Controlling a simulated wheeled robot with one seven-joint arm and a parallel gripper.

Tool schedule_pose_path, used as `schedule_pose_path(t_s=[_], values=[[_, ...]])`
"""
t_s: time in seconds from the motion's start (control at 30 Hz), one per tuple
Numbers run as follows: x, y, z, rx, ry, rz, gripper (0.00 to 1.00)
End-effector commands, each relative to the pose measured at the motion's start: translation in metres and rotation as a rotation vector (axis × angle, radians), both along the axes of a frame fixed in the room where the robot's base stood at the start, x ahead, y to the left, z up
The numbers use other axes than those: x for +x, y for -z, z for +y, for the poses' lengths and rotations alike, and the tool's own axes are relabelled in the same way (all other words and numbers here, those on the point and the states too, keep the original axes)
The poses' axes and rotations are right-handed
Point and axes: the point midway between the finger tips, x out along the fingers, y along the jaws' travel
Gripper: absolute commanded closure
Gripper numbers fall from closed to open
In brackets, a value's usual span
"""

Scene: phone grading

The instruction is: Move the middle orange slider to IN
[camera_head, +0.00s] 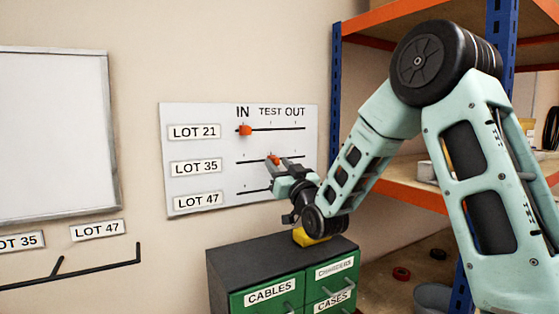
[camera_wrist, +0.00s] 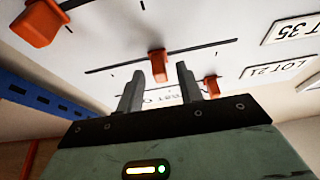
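A white slider board (camera_head: 180,148) hangs on the wall with three rows, LOT 21, LOT 35 and LOT 47, under marks IN, TEST and OUT. The middle orange slider (camera_head: 274,159) is on the LOT 35 row, near the TEST mark. My gripper (camera_head: 278,164) is at that slider and hides part of it. In the wrist view, which is upside down, the middle slider (camera_wrist: 158,65) shows between my two open fingers (camera_wrist: 159,75), with a gap on each side. I cannot tell how deep it sits between them.
The LOT 21 slider (camera_head: 245,130) is at IN; it also shows in the wrist view (camera_wrist: 212,87). The LOT 47 slider (camera_wrist: 40,24) is hidden in the head view. A drawer cabinet (camera_head: 228,258) with a yellow object (camera_head: 311,238) stands below. An orange-and-blue shelf (camera_head: 400,192) stands right.

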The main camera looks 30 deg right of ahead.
Motion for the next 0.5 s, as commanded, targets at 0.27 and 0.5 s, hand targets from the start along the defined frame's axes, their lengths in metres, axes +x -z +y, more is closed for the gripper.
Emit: schedule_pose_path(t_s=[0.27,0.5], values=[[0.002,-0.0006,0.0002,0.0,0.0,0.0,0.64],[0.0019,-0.0007,0.0002,0.0,0.0,0.0,1.0]])
